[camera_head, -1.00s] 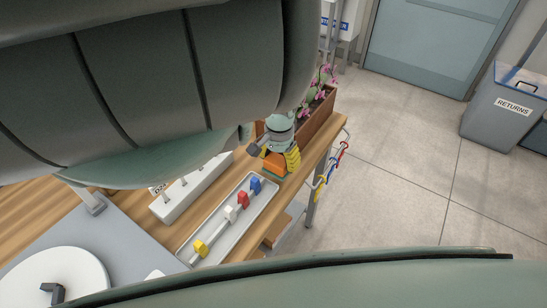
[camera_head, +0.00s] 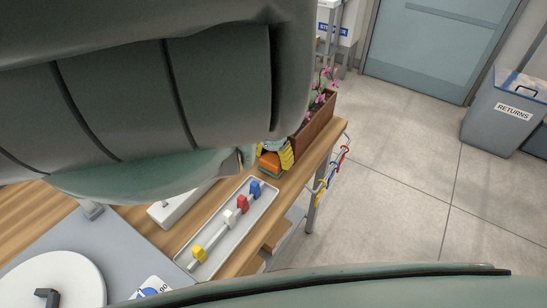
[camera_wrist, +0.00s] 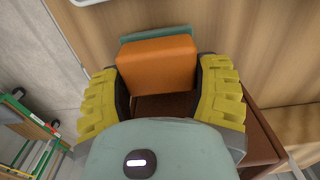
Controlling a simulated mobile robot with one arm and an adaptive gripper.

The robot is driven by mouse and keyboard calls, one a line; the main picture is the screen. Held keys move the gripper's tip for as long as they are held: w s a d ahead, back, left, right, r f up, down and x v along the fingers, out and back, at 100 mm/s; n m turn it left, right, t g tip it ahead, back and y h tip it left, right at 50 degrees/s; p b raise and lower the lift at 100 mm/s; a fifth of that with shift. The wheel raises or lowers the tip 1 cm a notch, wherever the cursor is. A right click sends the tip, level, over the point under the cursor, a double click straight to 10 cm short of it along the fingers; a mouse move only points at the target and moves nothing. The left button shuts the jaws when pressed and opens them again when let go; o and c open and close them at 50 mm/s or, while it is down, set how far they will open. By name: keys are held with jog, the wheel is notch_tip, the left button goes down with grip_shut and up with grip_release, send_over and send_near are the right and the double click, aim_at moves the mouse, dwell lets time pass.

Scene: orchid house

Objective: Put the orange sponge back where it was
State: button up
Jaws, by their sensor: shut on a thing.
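The orange sponge (camera_wrist: 155,66) is a block between the two yellow ribbed fingers of my gripper (camera_wrist: 162,80) in the wrist view. My gripper is shut on it. In the head view the sponge (camera_head: 269,160) shows low over the wooden table near its right edge, beside the yellow fingers (camera_head: 286,157). A flat green piece (camera_wrist: 157,34) shows just beyond the sponge; I cannot tell whether it is part of the sponge or lies under it. My arm hides much of the table and part of the gripper in the head view.
A grey tray (camera_head: 207,267) with yellow, white, red and blue clips on a bar lies nearby. A brown planter with pink orchids (camera_head: 317,122) stands behind the gripper. Coloured loops (camera_head: 335,172) hang off the table's right edge. A returns bin (camera_head: 505,110) stands on the floor.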

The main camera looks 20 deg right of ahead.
aim_at(273, 157)
jog(key=shift+f, duration=0.25)
jog(key=shift+f, duration=0.15)
jog(key=o, duration=1.3)
jog(key=shift+c, duration=0.2)
notch_tip(273, 157, up, 12)
jog(key=p, duration=0.1)
jog(key=shift+r+p, duration=0.25)
jog(key=shift+p, duration=0.05)
